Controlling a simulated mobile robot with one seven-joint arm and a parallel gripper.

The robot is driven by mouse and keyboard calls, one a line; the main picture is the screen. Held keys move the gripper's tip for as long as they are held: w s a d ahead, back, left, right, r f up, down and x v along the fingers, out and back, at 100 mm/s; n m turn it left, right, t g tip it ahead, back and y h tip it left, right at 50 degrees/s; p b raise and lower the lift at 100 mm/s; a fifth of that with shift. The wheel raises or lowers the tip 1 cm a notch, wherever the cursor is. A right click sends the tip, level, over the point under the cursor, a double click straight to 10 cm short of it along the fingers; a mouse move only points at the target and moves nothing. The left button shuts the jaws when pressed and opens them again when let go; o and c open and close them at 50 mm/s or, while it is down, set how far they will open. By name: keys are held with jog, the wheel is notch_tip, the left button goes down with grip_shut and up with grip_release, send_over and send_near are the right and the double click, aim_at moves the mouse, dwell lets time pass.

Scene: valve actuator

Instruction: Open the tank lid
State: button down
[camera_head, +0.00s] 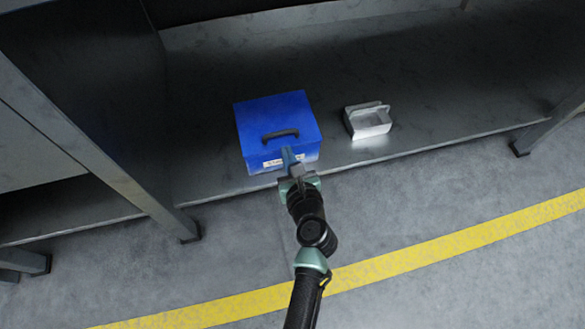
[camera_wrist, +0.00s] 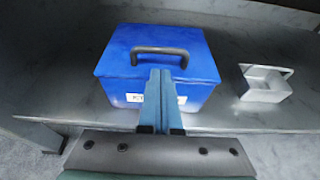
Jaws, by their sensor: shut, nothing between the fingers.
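The blue box-shaped tank (camera_head: 260,157) sits on a low dark shelf, and it also shows in the wrist view (camera_wrist: 115,92). Its blue lid (camera_head: 268,111) lies flat and closed on top. A black bar handle (camera_head: 280,135) stands on the lid, nearer the front edge; in the wrist view the handle (camera_wrist: 160,51) arches just beyond my fingertips. My gripper (camera_head: 288,152) is shut and empty at the tank's front, just short of the handle. The fingers (camera_wrist: 160,75) hide part of the white label (camera_wrist: 133,98) on the front face. I cannot tell whether they touch the tank.
Metal posts (camera_head: 160,205) stand at the left and right. The grey floor in front, with a yellow line (camera_head: 440,252), is clear.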

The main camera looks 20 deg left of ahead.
aim_at(285, 144)
jog(key=shift+b+x, duration=0.5)
jog(key=shift+x, duration=1.05)
jog(key=shift+r, duration=0.15)
jog(key=r+p, duration=0.1)
jog(key=p, duration=0.1)
jog(key=shift+w+p, duration=0.1)
jog(key=shift+p, duration=0.25)
